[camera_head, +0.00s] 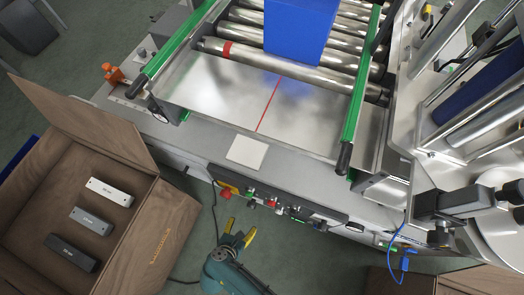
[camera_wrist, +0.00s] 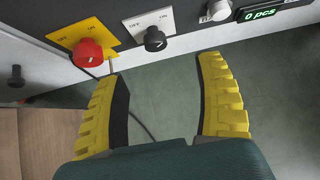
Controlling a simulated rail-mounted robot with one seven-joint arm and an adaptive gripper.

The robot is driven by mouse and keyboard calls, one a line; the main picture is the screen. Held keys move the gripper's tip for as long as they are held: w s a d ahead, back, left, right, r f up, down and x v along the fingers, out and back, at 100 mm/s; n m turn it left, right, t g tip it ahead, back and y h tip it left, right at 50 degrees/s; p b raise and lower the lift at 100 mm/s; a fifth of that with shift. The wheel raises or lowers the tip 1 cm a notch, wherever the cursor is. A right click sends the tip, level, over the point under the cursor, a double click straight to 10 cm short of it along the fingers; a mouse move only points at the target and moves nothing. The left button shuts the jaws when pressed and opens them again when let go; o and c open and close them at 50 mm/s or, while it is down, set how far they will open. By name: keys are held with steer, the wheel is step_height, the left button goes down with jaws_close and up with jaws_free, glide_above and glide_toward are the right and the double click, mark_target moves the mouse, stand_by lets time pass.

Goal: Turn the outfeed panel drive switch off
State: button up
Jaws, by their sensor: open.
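A control panel (camera_head: 285,208) runs along the machine's front edge. In the wrist view it carries a red knob (camera_wrist: 88,53) on a yellow plate and a black knob (camera_wrist: 155,39) on a white plate marked OFF at left and ON at right. The name of each switch is not readable, and I cannot tell for sure where the black knob points. My gripper (camera_head: 240,230) is open and empty just in front of the panel. In the wrist view the fingertips (camera_wrist: 160,68) are apart, below the black knob and not touching it. The red knob is beyond the left finger.
A blue box (camera_head: 300,28) rests on the rollers. A blue cable (camera_head: 398,250) hangs at right.

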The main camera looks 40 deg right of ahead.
mark_target(251, 207)
steer(key=b+x, duration=0.3)
steer(key=x, duration=0.2)
steer(key=b+x, duration=0.3)
steer(key=x, duration=0.2)
steer(key=a+b+x, duration=0.1)
steer(key=b+x, duration=0.3)
steer(key=x, duration=0.1)
steer(key=shift+w+d+f, duration=0.1)
steer(key=shift+w+f, duration=0.3)
steer(key=shift+f, duration=0.1)
steer(key=shift+s, duration=0.1)
steer(key=c, duration=1.2)
